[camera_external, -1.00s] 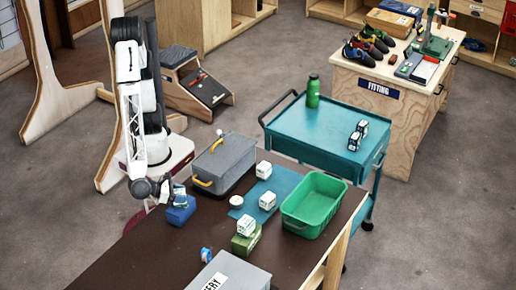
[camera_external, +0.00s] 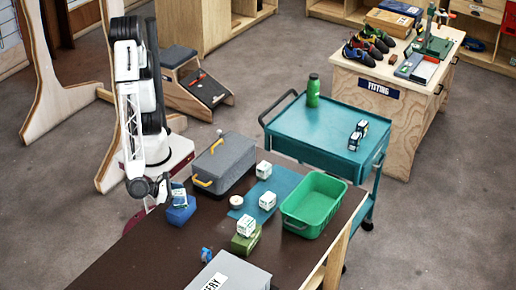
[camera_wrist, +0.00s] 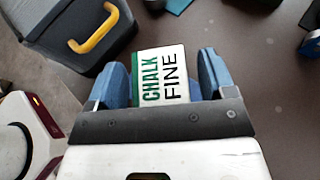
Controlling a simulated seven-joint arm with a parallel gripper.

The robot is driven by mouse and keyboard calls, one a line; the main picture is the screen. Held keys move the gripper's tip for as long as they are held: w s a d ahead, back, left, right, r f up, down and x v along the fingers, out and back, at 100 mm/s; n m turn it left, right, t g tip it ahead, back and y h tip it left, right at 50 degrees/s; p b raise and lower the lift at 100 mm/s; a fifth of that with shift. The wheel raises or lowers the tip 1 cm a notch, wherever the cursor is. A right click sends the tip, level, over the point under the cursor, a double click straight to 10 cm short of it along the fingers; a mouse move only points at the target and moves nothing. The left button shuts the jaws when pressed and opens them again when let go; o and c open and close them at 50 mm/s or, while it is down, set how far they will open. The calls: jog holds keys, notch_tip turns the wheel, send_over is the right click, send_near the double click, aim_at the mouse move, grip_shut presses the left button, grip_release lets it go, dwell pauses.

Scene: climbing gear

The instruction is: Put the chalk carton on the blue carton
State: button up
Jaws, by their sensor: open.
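The chalk carton (camera_external: 179,197), white and green, rests on top of the blue carton (camera_external: 180,214) at the left of the dark table. In the wrist view the chalk carton (camera_wrist: 161,78) shows its "CHALK FINE" face between my blue fingers. My gripper (camera_external: 170,190) is open around the chalk carton, with a visible gap by the right finger. The blue carton is mostly hidden under the chalk carton and my fingers in the wrist view.
A grey case (camera_external: 222,162) with yellow handles stands close behind. Other white-and-green cartons (camera_external: 267,201) and a green carton (camera_external: 245,243) stand to the right, near a green bin (camera_external: 313,205). A blue tape roll (camera_external: 206,254) and a grey box (camera_external: 232,275) are nearer the front.

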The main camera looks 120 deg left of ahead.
jog(key=v, duration=1.1)
jog(key=shift+a, duration=0.1)
dwell(0.7)
jog(key=a+r+n+g+h, duration=0.1)
jog(key=a+r+n+g, duration=0.25)
jog(key=a, duration=0.45)
jog(key=a+r+n+g, duration=0.2)
jog(key=a+n, duration=0.3)
jog(key=a, duration=0.3)
jog(key=a+r+n+g+h, duration=0.1)
jog(key=a+r+n+g, duration=0.2)
jog(key=a, duration=0.5)
jog(key=s+a+r+n+h, duration=0.4)
jog(key=s+a+n, duration=0.2)
jog(key=a+n, duration=0.1)
jog(key=s+a+r+n+t+h, duration=0.1)
jog(key=s+a+r+n+h, duration=0.2)
jog(key=s+a+n, duration=0.3)
jog(key=a+r+n, duration=0.1)
jog(key=a+n, duration=0.1)
jog(key=shift+s+a+h, duration=0.35)
jog(key=shift+h, duration=0.05)
